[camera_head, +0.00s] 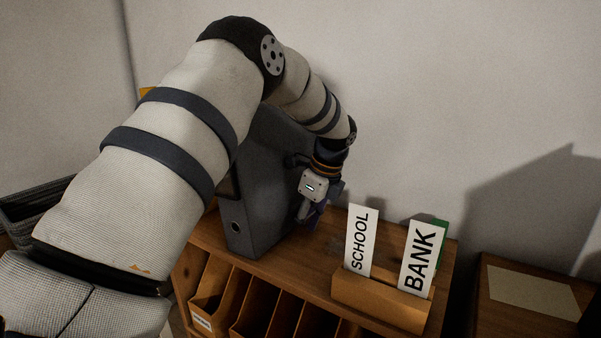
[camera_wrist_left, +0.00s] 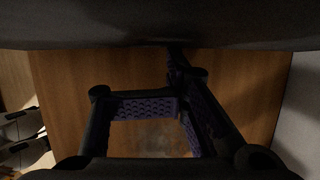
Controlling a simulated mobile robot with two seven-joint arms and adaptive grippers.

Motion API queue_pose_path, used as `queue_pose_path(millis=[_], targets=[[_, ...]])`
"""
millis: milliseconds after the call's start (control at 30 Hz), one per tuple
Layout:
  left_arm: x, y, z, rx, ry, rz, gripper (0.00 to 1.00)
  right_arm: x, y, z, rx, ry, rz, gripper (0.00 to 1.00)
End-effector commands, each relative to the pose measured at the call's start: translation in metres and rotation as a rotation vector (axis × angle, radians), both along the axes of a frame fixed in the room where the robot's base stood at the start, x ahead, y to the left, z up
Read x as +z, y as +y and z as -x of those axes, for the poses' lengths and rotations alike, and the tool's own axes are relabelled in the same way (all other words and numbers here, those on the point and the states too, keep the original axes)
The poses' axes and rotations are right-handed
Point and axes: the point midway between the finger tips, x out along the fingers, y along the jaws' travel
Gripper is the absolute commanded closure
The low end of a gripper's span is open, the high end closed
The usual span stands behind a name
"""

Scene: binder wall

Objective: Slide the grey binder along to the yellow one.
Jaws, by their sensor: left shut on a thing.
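The grey binder (camera_head: 262,180) stands upright on the wooden shelf top, partly covered by my left arm. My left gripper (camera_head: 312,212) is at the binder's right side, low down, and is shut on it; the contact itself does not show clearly. In the left wrist view, the gripper's purple-padded fingers (camera_wrist_left: 170,108) are over the wood, and a dark surface (camera_wrist_left: 160,25), likely the binder, fills the top. A small yellow patch (camera_head: 146,91), likely the yellow binder, shows behind my arm at the left; the rest is hidden. My right gripper is not in view.
A wooden holder (camera_head: 378,300) with SCHOOL (camera_head: 361,240) and BANK (camera_head: 418,258) cards stands right of the gripper. Several wooden file slots lie below the shelf top (camera_head: 300,255). A grey basket (camera_head: 30,215) is at the left. The wall is close behind.

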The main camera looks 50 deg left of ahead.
Motion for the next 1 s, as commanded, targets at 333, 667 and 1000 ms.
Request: queue_pose_path(millis=[333, 667, 1000], targets=[[-0.001, 0.013, 0.005, 0.003, 0.002, -0.002, 1.0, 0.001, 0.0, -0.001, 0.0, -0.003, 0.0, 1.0], [-0.001, 0.024, 0.008, 0.002, 0.002, -0.001, 1.0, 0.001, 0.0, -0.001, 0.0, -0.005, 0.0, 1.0], [-0.001, 0.035, 0.012, 0.002, 0.002, -0.001, 1.0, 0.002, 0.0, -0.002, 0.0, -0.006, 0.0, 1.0]])
